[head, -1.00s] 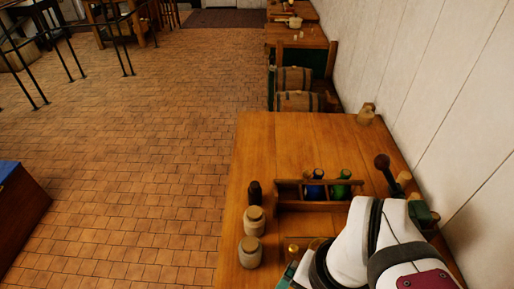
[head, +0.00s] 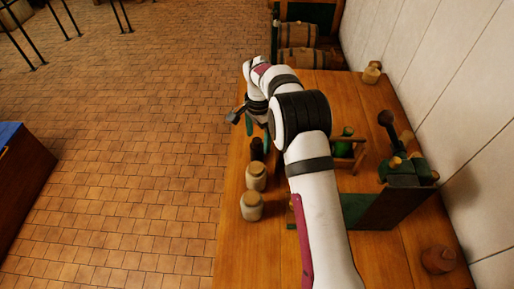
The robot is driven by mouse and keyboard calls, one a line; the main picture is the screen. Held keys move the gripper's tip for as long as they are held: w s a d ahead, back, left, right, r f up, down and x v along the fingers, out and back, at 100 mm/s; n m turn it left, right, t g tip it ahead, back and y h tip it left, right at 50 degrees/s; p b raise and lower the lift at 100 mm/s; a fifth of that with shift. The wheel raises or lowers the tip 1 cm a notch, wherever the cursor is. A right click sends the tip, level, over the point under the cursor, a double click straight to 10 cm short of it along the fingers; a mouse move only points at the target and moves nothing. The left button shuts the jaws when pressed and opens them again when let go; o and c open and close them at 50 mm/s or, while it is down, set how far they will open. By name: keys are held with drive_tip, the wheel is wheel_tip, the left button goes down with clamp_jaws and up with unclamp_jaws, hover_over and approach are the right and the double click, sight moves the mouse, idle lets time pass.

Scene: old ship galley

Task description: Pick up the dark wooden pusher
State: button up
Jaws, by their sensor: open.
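A dark wooden piece with a round knob (head: 386,118) stands upright in a green device (head: 402,172) at the right of the table; it looks like the pusher. A smaller dark upright piece (head: 257,147) stands near the left table edge, partly hidden by my arm. My gripper (head: 242,119) hangs over the left table edge, just beyond that small dark piece and well left of the knobbed one. It is open; no object shows between its jaws, though its fingertips are small and partly hidden.
Two pale lidded jars (head: 251,206) stand near the left edge of the table (head: 330,92). A wooden rack (head: 357,154) with a green bottle is partly behind my arm. A brown pot (head: 438,260) stands at front right. The far table end is mostly clear.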

sight(257, 151)
wheel_tip(257, 151, down, 7)
drive_tip(key=shift+s+a+r, duration=0.1)
drive_tip(key=shift+a+r, duration=0.05)
drive_tip(key=shift+r, duration=0.05)
clamp_jaws()
idle(0.4)
